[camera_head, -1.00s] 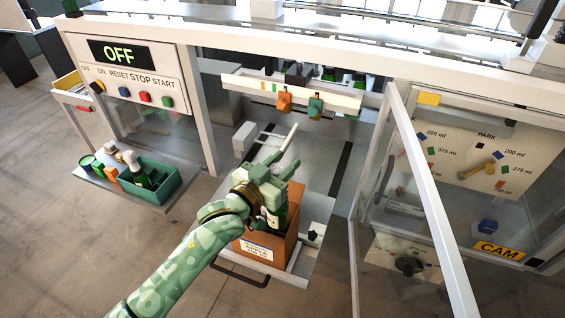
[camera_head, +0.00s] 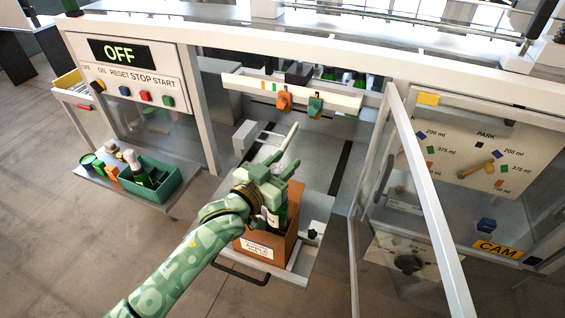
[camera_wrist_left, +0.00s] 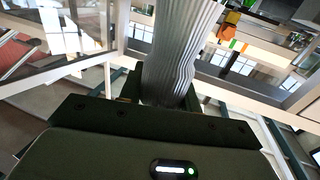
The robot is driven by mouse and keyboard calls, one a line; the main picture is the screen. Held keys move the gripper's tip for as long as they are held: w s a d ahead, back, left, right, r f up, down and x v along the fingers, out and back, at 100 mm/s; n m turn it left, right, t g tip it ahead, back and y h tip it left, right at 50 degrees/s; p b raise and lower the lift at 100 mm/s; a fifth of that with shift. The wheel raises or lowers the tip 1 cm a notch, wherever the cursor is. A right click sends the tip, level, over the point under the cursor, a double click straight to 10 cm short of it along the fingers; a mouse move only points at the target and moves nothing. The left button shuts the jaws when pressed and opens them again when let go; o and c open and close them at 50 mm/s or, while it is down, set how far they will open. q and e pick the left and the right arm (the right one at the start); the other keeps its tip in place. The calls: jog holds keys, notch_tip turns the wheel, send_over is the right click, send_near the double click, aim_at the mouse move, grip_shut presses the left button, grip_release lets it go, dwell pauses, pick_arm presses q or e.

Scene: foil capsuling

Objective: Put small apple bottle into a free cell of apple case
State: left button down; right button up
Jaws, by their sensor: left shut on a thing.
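The apple case (camera_head: 262,246) is an open orange-brown carton with a white label, on the pull-out shelf at the front of the machine. My left gripper (camera_head: 268,182) is shut on the small apple bottle (camera_head: 275,217), a dark bottle with a pale label, over the case. A pale, pointed neck rises above the gripper. In the left wrist view, wrinkled silver foil (camera_wrist_left: 178,55) stands up beyond the gripper body. The lower end of the bottle and the cells are hidden, so I cannot tell how deep it sits. My right gripper is out of view.
A green crate (camera_head: 170,187) holding a bottle stands on the left side shelf, beside small orange and green items. An open clear door (camera_head: 425,190) stands at the right of the case. A panel reading OFF (camera_head: 118,52) is at upper left.

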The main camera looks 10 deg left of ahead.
pick_arm(q)
jog(key=shift+r, duration=0.15)
jog(key=shift+p, duration=0.35)
dwell(0.4)
jog(key=shift+p, duration=0.35)
notch_tip(320, 180, down, 10)
jog(key=b, duration=0.6)
jog(key=shift+b, duration=0.4)
dwell(3.0)
